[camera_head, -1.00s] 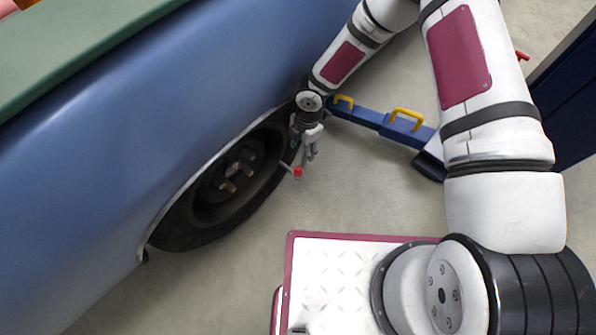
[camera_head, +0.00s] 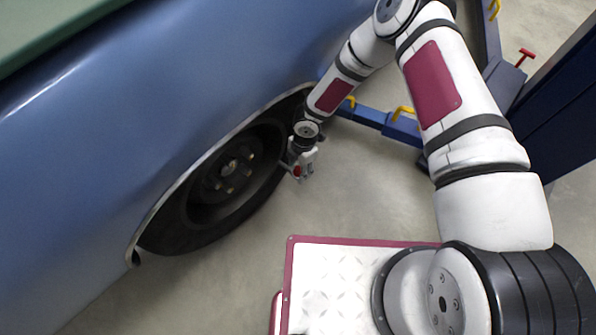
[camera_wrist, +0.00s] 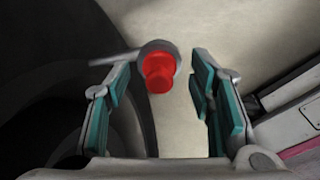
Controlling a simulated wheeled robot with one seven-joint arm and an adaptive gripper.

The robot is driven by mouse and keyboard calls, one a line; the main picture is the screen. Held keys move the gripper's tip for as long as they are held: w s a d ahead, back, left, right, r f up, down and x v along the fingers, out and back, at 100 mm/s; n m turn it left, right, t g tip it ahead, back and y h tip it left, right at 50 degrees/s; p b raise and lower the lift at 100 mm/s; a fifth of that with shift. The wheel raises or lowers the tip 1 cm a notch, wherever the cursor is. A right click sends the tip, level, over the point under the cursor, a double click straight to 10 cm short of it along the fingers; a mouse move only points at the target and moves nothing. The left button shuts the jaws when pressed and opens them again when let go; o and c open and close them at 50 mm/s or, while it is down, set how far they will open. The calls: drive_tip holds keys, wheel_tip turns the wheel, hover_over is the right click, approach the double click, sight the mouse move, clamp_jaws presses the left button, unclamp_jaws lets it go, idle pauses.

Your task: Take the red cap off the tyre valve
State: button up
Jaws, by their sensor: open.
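The red cap (camera_wrist: 158,74) sits on the end of the grey tyre valve (camera_wrist: 125,57), which comes in from the left in the wrist view. My gripper (camera_wrist: 170,85) is open, with a teal-padded finger on each side of the cap. The cap looks nearer the left finger, with a clear gap to the right one; I cannot tell whether it touches the left finger. In the head view my gripper (camera_head: 304,174) is beside the tyre (camera_head: 262,180), and the red cap (camera_head: 297,171) shows at its fingers.
The blue car body (camera_head: 150,110) overhangs the wheel closely on the left. A blue lift arm (camera_head: 365,116) with yellow handles lies behind my gripper. A dark blue post (camera_head: 560,110) stands at the right. The grey floor (camera_head: 370,200) between is clear.

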drive_tip(key=c, duration=0.9)
drive_tip(key=shift+r, duration=0.15)
